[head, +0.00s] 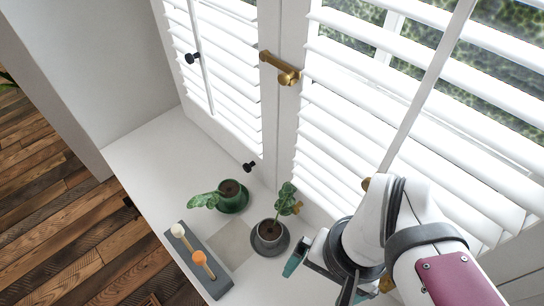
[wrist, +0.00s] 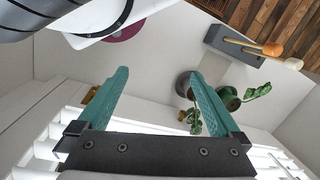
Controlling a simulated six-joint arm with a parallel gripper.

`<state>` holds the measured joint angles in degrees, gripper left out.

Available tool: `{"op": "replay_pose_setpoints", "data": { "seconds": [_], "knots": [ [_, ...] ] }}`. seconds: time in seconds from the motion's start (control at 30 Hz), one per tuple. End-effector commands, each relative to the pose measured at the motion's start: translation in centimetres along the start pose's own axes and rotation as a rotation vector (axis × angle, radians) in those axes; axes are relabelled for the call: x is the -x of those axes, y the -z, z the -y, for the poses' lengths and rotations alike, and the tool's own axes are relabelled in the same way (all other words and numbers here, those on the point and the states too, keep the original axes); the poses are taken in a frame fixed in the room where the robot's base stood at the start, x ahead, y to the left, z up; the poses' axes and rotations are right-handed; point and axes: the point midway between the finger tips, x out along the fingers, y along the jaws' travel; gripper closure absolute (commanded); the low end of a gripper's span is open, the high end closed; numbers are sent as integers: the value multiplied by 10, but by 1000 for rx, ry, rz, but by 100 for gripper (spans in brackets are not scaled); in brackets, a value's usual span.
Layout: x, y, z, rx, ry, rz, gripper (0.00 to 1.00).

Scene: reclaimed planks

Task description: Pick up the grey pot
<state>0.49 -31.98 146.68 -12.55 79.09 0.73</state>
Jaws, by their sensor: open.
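The grey pot (head: 270,239) holds a small leafy plant and stands upright on a grey saucer on the white sill in the head view. In the wrist view the grey pot (wrist: 183,86) shows just beyond the right finger, which partly hides it. My gripper (head: 297,258) is to the right of the pot in the head view, apart from it; one teal finger shows clearly there. In the wrist view my gripper (wrist: 158,74) has its two teal fingers wide apart with nothing between them.
A green pot (head: 233,203) with a plant stands close behind-left of the grey pot. A grey block (head: 196,268) with two sticks, tipped cream and orange, lies at the sill's front edge. White shutters (head: 340,130) rise behind. A pale square (head: 229,246) lies bare left of the grey pot.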

Motion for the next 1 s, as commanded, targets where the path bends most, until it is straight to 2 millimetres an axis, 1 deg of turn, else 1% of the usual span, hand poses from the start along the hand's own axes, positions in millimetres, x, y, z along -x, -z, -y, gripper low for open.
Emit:
{"op": "replay_pose_setpoints", "data": {
  "seconds": [0.1, 0.13, 0.17, 0.23, 0.27, 0.3, 0.37, 0.4, 0.5, 0.53, 0.6, 0.63, 0.67, 0.8, 0.9, 1.0],
  "knots": [
    [0, 0, 0, 6, -1, 0, 0],
    [1, 2, 2, 36, -9, 2, 0],
    [2, 6, 5, 103, -25, 7, 0],
    [6, 26, 20, 405, -97, 26, 0],
    [6, 37, 32, 583, -137, 41, 0],
    [4, 52, 51, 835, -193, 63, 0],
    [-5, 70, 82, 1197, -273, 104, 0],
    [-12, 79, 103, 1414, -320, 134, 0],
    [-33, 89, 145, 1819, -411, 205, 0],
    [-37, 90, 153, 1895, -428, 220, 0],
    [-46, 92, 163, 2000, -452, 243, 0],
    [-51, 93, 163, 2017, -456, 248, 0],
    [-57, 94, 161, 2024, -458, 250, 0],
    [-94, 102, 145, 2020, -455, 253, 0],
    [-118, 108, 135, 2018, -454, 252, 0],
    [-133, 112, 130, 2017, -454, 249, 0]
  ]
}}
